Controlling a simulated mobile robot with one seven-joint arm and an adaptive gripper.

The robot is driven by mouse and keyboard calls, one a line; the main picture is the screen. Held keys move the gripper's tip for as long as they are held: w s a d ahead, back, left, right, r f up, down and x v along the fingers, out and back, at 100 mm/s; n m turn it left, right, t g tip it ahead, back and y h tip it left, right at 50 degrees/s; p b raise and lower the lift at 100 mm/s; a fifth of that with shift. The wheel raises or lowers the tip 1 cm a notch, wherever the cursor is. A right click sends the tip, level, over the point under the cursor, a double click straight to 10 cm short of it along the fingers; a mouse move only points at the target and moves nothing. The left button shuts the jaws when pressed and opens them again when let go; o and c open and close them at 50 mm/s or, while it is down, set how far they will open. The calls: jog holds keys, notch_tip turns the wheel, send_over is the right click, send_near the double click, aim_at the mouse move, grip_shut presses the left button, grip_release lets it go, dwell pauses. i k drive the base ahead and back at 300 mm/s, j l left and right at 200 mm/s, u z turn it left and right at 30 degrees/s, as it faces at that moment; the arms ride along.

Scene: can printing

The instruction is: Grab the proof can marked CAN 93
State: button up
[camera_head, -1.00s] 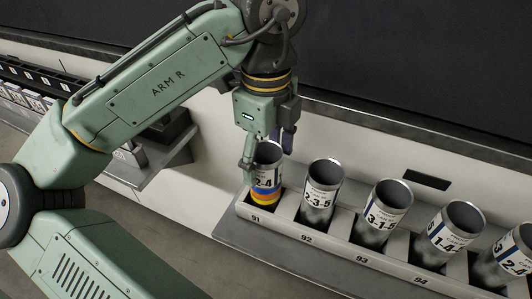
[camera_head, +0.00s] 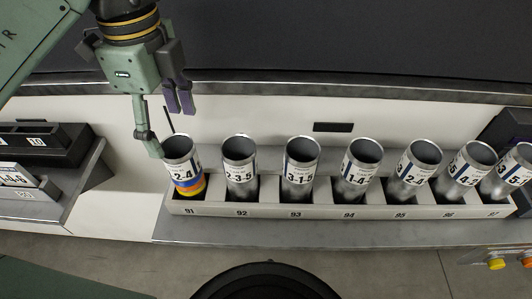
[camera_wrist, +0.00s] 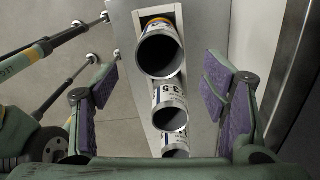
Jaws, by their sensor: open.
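The can in the slot marked 93 (camera_head: 302,168) is a silver open-topped cylinder with a white label reading 3-1-5. It stands third from the left in a pale rack (camera_head: 270,209). Any can number on its label is too small to read. My gripper (camera_head: 168,124) is open and empty at the left, by the top of the can in slot 91 (camera_head: 182,166). I cannot tell whether a finger touches that can. In the wrist view, purple pads of my open gripper (camera_wrist: 150,100) flank a row of cans; the third can (camera_wrist: 175,146) has an unreadable label.
A can reading 2-3-5 (camera_head: 240,167) stands between slots 91 and 93, and a can reading 1-4 (camera_head: 361,168) stands just right of 93. Several more cans continue right. A dark wall rises behind; a stepped bench (camera_head: 75,190) is at left.

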aim_at(301, 153)
jog(key=l+u, duration=0.35)
jog(key=k+l+u, duration=0.1)
jog(key=l+u, duration=0.25)
jog(key=k+l+u, duration=0.1)
jog(key=l+u, duration=0.25)
